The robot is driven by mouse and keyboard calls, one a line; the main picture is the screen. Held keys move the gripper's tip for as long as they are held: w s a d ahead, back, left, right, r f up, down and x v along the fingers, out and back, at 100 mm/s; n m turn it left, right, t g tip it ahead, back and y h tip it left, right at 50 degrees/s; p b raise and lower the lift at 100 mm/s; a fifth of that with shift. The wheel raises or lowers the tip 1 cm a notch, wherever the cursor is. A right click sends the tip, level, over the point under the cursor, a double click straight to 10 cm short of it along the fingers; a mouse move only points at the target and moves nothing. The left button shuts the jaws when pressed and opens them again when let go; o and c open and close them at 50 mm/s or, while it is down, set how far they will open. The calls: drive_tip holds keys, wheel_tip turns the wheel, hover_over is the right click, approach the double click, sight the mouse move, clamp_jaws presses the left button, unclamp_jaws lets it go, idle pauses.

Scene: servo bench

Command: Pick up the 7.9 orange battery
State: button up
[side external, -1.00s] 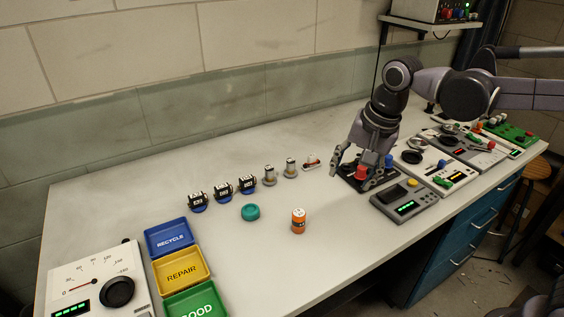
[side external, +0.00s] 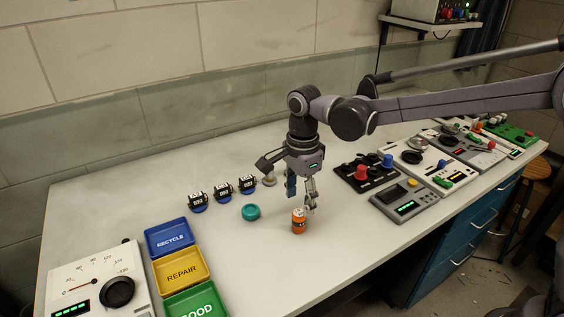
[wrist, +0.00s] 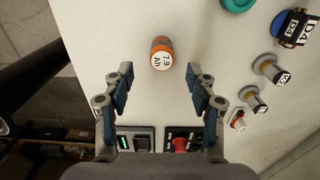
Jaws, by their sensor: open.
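The orange battery (side external: 298,221) stands upright on the bench top in the side view. In the wrist view the battery (wrist: 161,55) shows a white top marked 7.9 Ah, and it lies ahead of the fingertips, roughly centred between them. My gripper (side external: 300,200) points down just behind and above the battery, apart from it as far as I can see. In the wrist view my gripper (wrist: 165,80) has its two fingers spread wide with nothing between them.
A teal round piece (side external: 250,212) lies left of the battery. Several black servos (side external: 222,188) stand farther back. Blue RECYCLE (side external: 149,252), yellow REPAIR (side external: 157,284) and green GOOD (side external: 166,304) trays are at left. A grey panel (side external: 418,213) stands at right.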

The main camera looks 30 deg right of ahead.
sight(299, 213)
drive_tip(key=shift+w+f, duration=0.1)
drive_tip(key=shift+f, duration=3)
clamp_jaws()
